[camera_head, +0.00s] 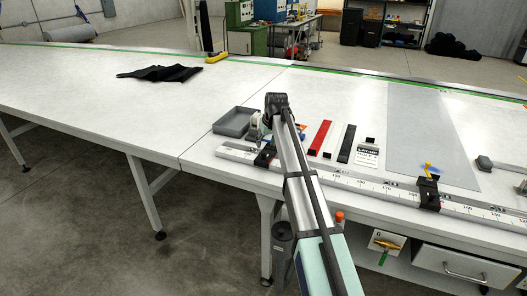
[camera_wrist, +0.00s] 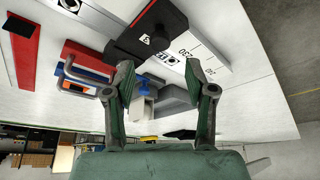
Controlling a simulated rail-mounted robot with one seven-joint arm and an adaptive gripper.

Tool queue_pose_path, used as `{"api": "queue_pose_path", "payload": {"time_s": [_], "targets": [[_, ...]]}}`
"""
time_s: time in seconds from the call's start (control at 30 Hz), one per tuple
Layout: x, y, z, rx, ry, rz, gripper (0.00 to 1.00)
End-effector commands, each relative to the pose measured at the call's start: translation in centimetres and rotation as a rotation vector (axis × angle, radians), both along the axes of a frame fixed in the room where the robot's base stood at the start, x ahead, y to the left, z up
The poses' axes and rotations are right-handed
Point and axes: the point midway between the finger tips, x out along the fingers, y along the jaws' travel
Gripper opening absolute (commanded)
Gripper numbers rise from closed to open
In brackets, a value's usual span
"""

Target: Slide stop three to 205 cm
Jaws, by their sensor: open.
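A long white rail with a printed scale (camera_head: 345,181) runs along the table's front edge. A black stop (camera_head: 265,156) sits on the rail's left part, beside my arm. It also shows in the wrist view as a black block with a round knob (camera_wrist: 152,30) and a small white label too small to read surely. The scale next to it (camera_wrist: 187,50) seems to read 230. A second black stop (camera_head: 428,193) with a yellow handle sits farther right. My gripper (camera_wrist: 160,74) is open and empty, its fingertips apart from and below the black block in the wrist view.
Behind the rail lie a grey tray (camera_head: 235,121), a red bar (camera_head: 320,137), a black bar (camera_head: 346,143) and a printed card (camera_head: 367,155). A grey sheet (camera_head: 425,125) lies to the right. The table's left part is mostly clear around a black cloth (camera_head: 160,72).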

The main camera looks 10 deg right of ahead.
Motion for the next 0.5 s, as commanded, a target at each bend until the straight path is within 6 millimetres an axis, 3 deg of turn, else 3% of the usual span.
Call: {"api": "queue_pose_path", "payload": {"time_s": [0.23,0.5], "targets": [[1.8,0.4,-4.3,0.000,0.003,0.000,0.55],[2.9,0.7,-7.0,0.000,0.001,0.000,0.55]]}}
